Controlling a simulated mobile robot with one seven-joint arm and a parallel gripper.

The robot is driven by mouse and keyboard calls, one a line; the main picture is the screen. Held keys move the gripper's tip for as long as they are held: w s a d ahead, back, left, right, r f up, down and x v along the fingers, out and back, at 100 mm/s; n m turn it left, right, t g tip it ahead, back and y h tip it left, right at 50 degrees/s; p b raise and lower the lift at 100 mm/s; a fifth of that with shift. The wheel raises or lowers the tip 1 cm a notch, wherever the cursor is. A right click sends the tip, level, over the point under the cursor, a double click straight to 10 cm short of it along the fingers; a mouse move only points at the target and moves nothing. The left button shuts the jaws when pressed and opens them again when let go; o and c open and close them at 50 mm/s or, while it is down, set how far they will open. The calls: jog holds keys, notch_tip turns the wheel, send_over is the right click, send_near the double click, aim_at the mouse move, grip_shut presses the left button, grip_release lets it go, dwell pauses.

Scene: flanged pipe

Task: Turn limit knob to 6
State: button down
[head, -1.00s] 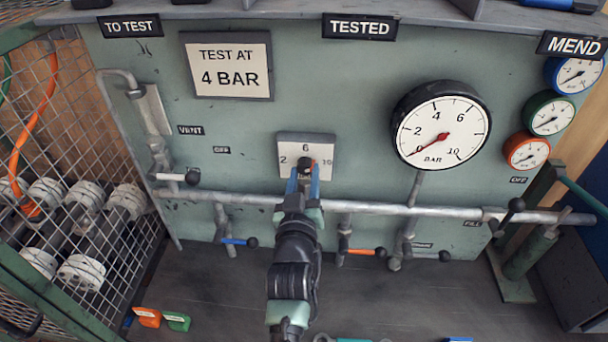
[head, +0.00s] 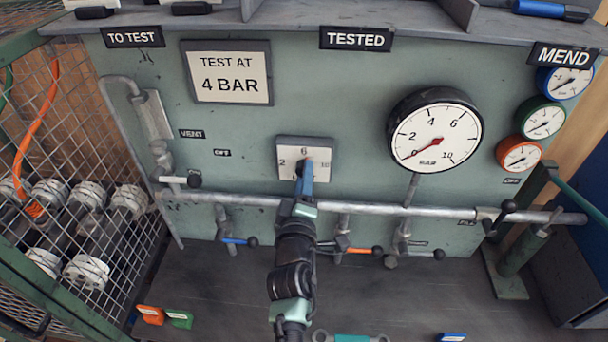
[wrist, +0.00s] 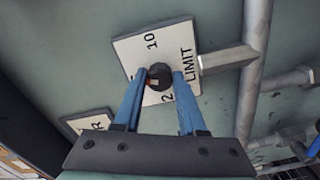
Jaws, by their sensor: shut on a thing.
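The limit knob (wrist: 160,77) is small and black, on a white plate (head: 323,170) marked 2, 6 and 10. My gripper (head: 304,165) reaches up to the plate from below. In the wrist view its two blue fingers (wrist: 159,75) stand on either side of the knob, shut on it. A small orange-red mark shows on the knob's left side in the wrist view, beside the left finger. The 10, 2 and LIMIT show there, but the 6 does not. In the head view the fingers hide most of the knob, and the 6 is visible just above.
A pipe (head: 375,207) runs across the panel below the plate, with a blue-handled valve (head: 236,241) and an orange-handled valve (head: 360,250) under it. The large bar gauge (head: 435,130) at right reads near 0. A sign (head: 228,72) says TEST AT 4 BAR.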

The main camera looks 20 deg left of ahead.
jog(key=shift+n+p, duration=0.35)
jog(key=shift+n, duration=1.55)
jog(key=shift+c, duration=2.3)
grip_release()
jog(key=shift+s, duration=0.1)
jog(key=p+v, duration=0.3)
jog(key=v, duration=0.9)
jog(key=shift+s+p, duration=0.4)
jog(key=shift+d+r, duration=0.1)
jog(key=shift+d, duration=0.05)
